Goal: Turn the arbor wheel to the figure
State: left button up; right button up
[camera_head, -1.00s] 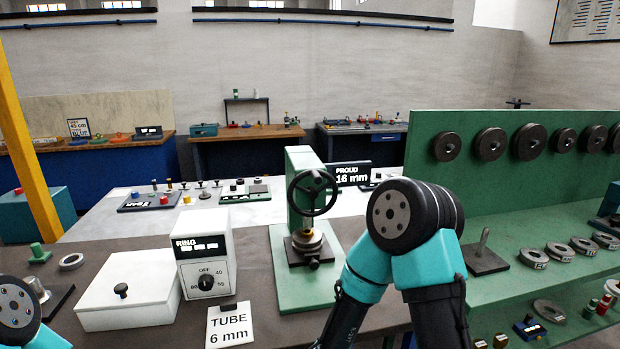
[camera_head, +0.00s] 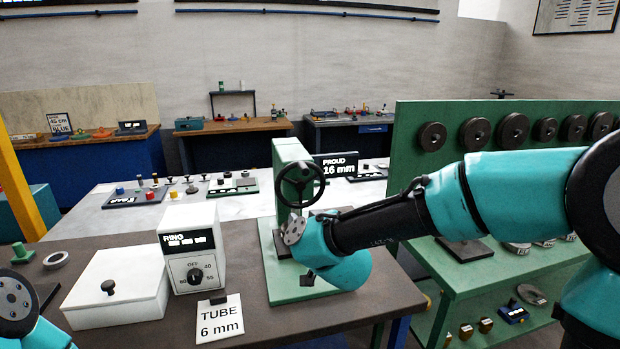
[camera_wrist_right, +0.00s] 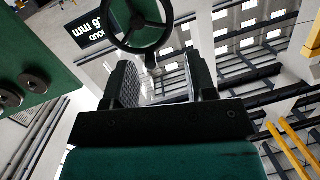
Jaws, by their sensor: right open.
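The arbor wheel is a black spoked handwheel (camera_head: 301,184) on the green press column (camera_head: 288,150). A dark display reading PROUD 16 mm (camera_head: 342,167) stands just behind it. In the right wrist view the wheel (camera_wrist_right: 138,20) shows at the top, beyond the fingertips. My right gripper (camera_wrist_right: 163,75) is open, with two dark fingers apart and nothing between them. In the head view my right wrist covers the press's lower part and its fingers are hidden. A card reading TUBE 6 mm (camera_head: 220,319) lies in front. My left gripper is out of view; only part of that arm shows.
A white RING box with a dial (camera_head: 193,255) and a white lidded box (camera_head: 116,297) stand left of the press. A green rack with dark discs (camera_head: 432,137) stands right. The brown bench top is clear just right of the card.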

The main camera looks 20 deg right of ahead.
aim_at(303, 168)
jog(key=d+r+m+t+h, duration=0.1)
jog(key=d+r+m+h, duration=0.1)
jog(key=r, duration=0.4)
jog(key=shift+s+d+r+m+t, duration=0.2)
jog(key=shift+s+d+m+t, duration=0.1)
jog(key=shift+d, duration=0.35)
jog(key=w, duration=1.1)
jog(key=w+d, duration=0.1)
jog(key=w, duration=0.5)
jog(key=shift+w, duration=0.2)
grip_shut()
